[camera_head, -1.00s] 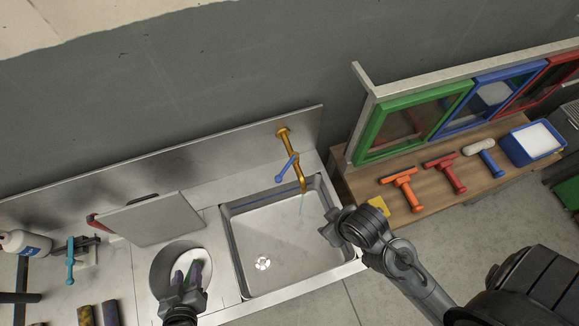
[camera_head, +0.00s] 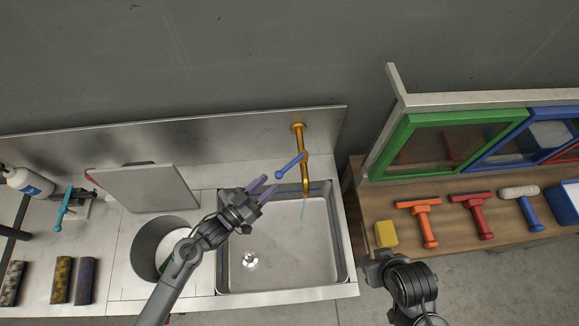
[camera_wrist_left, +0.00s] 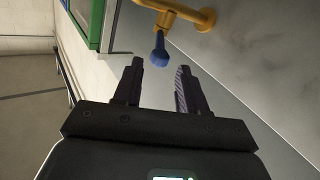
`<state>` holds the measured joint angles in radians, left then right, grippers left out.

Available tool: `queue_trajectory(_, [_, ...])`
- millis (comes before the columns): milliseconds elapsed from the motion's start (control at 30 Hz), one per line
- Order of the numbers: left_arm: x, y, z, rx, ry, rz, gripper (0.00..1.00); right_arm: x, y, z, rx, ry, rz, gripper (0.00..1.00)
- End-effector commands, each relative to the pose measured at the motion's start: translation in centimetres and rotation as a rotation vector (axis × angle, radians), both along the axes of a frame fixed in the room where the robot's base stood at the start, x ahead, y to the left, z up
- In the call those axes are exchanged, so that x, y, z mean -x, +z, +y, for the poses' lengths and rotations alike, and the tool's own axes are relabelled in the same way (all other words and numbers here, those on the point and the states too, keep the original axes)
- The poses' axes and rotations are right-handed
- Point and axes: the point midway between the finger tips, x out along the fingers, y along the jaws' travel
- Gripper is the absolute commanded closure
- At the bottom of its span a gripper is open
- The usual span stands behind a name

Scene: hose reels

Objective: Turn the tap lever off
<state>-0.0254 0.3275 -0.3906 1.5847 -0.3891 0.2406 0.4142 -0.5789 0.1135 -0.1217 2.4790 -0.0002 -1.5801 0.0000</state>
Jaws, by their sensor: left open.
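The brass tap (camera_head: 304,158) is on the wall panel behind the sink, with a thin stream of water under its spout. Its blue lever (camera_head: 289,166) sticks out to the left and slightly down. My left gripper (camera_head: 264,189) is open and empty over the sink's left back part, just left of and below the lever in the head view. In the left wrist view the blue lever (camera_wrist_left: 159,48) lies ahead of the gap between the open fingers (camera_wrist_left: 159,85), apart from them. My right gripper (camera_head: 376,253) is right of the sink; its jaws are unclear.
The metal sink (camera_head: 346,240) has a drain. Left of it are a round bin (camera_head: 140,255) and a tilted board (camera_head: 150,190). A wooden bench (camera_head: 465,240) at right holds a yellow sponge (camera_head: 386,233), squeegees and a roller, with coloured frames (camera_head: 450,145) behind.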

Motion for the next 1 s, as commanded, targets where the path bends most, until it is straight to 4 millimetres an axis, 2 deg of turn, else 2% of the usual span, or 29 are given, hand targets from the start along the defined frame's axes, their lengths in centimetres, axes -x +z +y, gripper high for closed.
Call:
queue_trajectory(300, [-3.6,0.3,-3.8,0.002,0.000,-0.001,0.59,0.0,1.0,0.0,0.000,-0.001,-0.002,0.57])
queue_trajectory(500, [-5.3,0.1,-5.6,0.000,0.001,0.000,0.59,0.0,1.3,-0.2,0.005,0.001,-0.002,0.57])
queue_trajectory(700, [-6.0,0.1,-6.4,0.000,0.001,0.000,0.59,0.0,1.3,-0.3,0.012,0.006,-0.002,0.57])
queue_trajectory(1000, [-6.1,0.0,-6.5,-0.002,0.001,0.000,0.59,0.0,1.3,-0.3,0.011,0.006,-0.001,0.57])
